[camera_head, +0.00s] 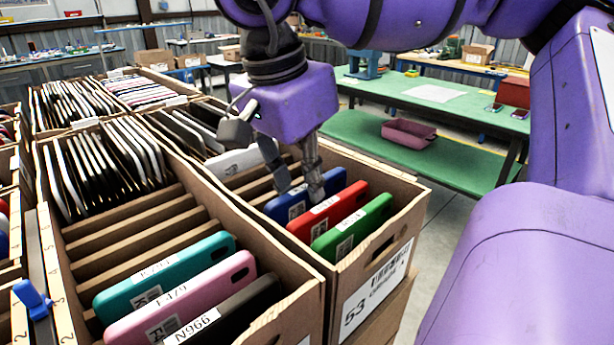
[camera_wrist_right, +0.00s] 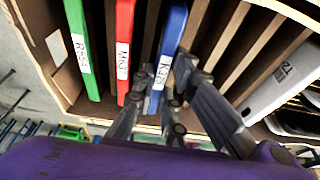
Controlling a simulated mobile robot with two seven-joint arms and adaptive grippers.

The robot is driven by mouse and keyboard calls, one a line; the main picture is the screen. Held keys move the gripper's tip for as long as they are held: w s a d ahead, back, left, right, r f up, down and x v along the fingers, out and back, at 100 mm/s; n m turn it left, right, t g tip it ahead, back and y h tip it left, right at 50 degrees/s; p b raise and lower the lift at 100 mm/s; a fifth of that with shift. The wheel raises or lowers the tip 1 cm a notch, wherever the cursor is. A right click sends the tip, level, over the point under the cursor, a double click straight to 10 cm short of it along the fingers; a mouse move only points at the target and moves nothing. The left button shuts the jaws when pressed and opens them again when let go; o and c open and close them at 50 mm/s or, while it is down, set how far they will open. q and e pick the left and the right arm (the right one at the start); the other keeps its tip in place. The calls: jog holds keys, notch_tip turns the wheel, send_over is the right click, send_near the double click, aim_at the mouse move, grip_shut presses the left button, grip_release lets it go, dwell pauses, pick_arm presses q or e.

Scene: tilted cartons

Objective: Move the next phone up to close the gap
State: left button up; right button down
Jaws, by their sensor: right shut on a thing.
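A blue phone (camera_head: 290,206) stands on edge in the right-hand carton (camera_head: 385,240), beside a red phone (camera_head: 328,212) and a green phone (camera_head: 352,228). My right gripper (camera_head: 303,192) reaches down into this carton and is shut on the blue phone. In the wrist view its fingers lie on either side of the blue phone (camera_wrist_right: 168,50), near its labelled edge. Empty slots (camera_wrist_right: 235,50) separate the blue phone from a white phone (camera_wrist_right: 275,95), which also shows behind the gripper in the head view (camera_head: 236,161). My left gripper is out of view.
The adjoining carton holds teal (camera_head: 165,272), pink (camera_head: 185,300) and black (camera_head: 235,312) phones at the front, with empty slots behind them. Cardboard walls and dividers surround my gripper closely. A green table (camera_head: 450,105) stands beyond the cartons. A blue clip (camera_head: 32,298) sits at left.

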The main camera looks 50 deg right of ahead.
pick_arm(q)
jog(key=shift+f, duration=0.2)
pick_arm(e)
jog(key=shift+f, duration=0.3)
dwell(0.3)
dwell(0.4)
jog(key=c, duration=1.7)
grip_release()
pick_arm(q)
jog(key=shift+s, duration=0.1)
pick_arm(e)
jog(key=v, duration=1.2)
jog(key=shift+a, duration=0.1)
